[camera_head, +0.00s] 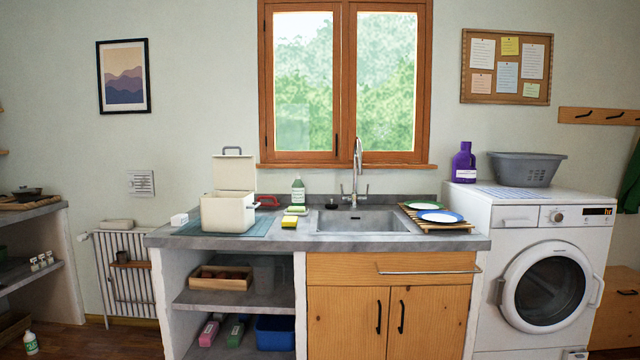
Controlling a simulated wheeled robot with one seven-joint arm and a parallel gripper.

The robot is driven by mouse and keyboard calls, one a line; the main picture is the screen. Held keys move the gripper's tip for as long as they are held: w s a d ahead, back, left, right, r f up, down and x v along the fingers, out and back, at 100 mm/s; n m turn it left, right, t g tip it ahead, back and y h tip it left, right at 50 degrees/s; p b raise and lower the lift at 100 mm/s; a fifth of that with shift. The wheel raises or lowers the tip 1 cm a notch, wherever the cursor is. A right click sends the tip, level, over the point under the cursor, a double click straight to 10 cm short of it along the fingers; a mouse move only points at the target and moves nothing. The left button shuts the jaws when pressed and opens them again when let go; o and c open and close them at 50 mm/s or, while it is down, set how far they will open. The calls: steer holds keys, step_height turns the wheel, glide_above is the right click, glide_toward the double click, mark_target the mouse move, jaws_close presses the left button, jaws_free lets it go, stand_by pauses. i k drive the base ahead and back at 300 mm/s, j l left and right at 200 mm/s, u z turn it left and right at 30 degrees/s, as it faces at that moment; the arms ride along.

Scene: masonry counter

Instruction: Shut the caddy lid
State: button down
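The caddy (228,214) is a cream box standing on a blue-grey mat on the left part of the counter. Its lid (234,172) stands upright at the back of the box, open, with a dark grey handle (232,150) at its top edge. The inside of the caddy is mostly hidden by its front wall. My gripper is not in view.
The room above the caddy is clear.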

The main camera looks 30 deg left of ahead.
mark_target(230, 172)
steer(key=u, duration=2.1)
